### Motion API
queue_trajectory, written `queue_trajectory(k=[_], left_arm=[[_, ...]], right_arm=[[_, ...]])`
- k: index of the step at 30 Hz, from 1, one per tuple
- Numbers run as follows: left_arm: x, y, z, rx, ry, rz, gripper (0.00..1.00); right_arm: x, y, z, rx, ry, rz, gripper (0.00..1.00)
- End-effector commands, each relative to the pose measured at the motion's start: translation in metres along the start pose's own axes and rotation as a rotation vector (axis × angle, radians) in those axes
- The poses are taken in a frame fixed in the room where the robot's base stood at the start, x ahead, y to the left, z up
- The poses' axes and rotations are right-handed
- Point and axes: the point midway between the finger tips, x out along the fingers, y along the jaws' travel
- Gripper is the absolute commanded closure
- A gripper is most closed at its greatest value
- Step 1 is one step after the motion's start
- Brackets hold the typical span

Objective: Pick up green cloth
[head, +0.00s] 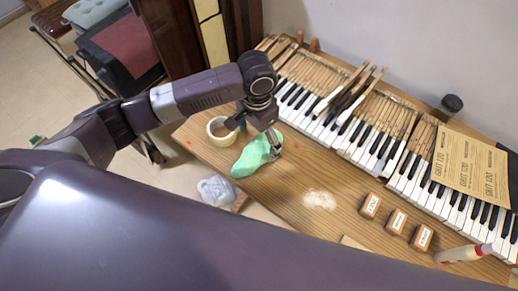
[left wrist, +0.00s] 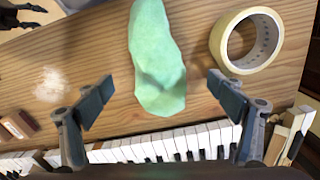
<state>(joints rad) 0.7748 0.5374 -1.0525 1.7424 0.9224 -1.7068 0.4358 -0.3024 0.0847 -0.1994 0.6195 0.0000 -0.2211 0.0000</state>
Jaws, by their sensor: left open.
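The green cloth (head: 252,157) lies crumpled on the wooden table near its left end in the head view. In the left wrist view the cloth (left wrist: 157,60) shows at the top centre, between the two fingers and beyond their tips. My left gripper (head: 258,138) is over the cloth's upper right part in the head view, with a finger beside its right end. In the left wrist view my left gripper (left wrist: 160,92) is open and empty, its fingers wide apart on either side of the cloth.
A roll of tape (head: 221,131) lies close to the left of the cloth. Piano keys (head: 340,118) run along the table's back. A pile of pale dust (head: 320,200), small labelled blocks (head: 396,221) and a glue bottle (head: 463,254) are to the right. Bare wood (head: 290,180) lies between.

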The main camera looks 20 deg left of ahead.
Motion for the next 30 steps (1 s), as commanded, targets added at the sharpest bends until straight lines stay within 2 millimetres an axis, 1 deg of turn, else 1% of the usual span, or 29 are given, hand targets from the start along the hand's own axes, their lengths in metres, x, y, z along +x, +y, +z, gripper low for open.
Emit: queue_trajectory(k=[4, 8, 9, 12, 15, 21, 30], left_arm=[[0.016, 0.000, 0.003, -0.001, -0.002, 0.000, 0.13], [0.036, 0.001, 0.007, -0.001, -0.002, -0.001, 0.13], [0.043, 0.001, 0.006, -0.001, -0.002, 0.000, 0.13], [0.053, 0.001, 0.006, 0.000, 0.001, -0.001, 0.13], [0.058, 0.001, 0.005, 0.002, 0.003, -0.002, 0.13], [0.058, 0.001, 0.005, 0.002, 0.003, -0.002, 0.14], [0.058, 0.001, 0.005, 0.001, 0.003, -0.002, 0.47]], right_arm=[[-0.006, -0.003, 0.000, 0.001, -0.001, -0.004, 0.55], [-0.014, -0.007, -0.002, 0.003, 0.000, -0.008, 0.55], [-0.013, -0.008, -0.002, 0.004, 0.001, -0.009, 0.55], [-0.014, -0.009, -0.003, 0.004, 0.002, -0.011, 0.55], [-0.014, -0.009, -0.004, 0.004, 0.003, -0.010, 0.55], [-0.013, -0.007, -0.004, 0.003, 0.004, -0.008, 0.55], [-0.013, -0.003, -0.005, 0.001, 0.006, -0.003, 0.55]])
